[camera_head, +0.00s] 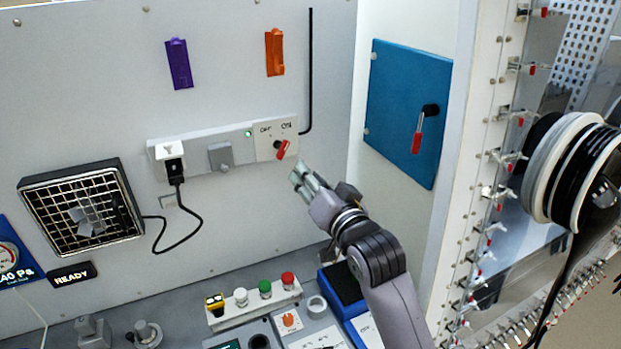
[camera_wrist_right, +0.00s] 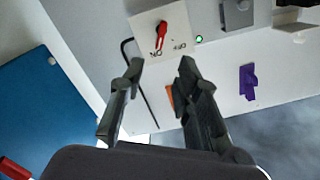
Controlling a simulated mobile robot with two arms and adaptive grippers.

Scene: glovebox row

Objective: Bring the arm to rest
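My right gripper (camera_head: 303,176) is raised in front of the grey back wall, just below and right of the red rotary switch (camera_head: 282,149). In the right wrist view, the two fingers of my right gripper (camera_wrist_right: 161,66) stand apart with nothing between them. The red switch (camera_wrist_right: 172,36) shows beyond the fingertips, apart from them. It sits on a white plate marked OFF and ON, beside a lit green lamp (camera_head: 248,133). My left gripper is in neither view.
A blue door (camera_head: 405,105) with a red-handled latch is on the right wall. Below my right arm are a blue box (camera_head: 345,290) and a row of coloured buttons (camera_head: 253,297). A plug with a black cable (camera_head: 175,172) and a fan grille (camera_head: 82,206) are left.

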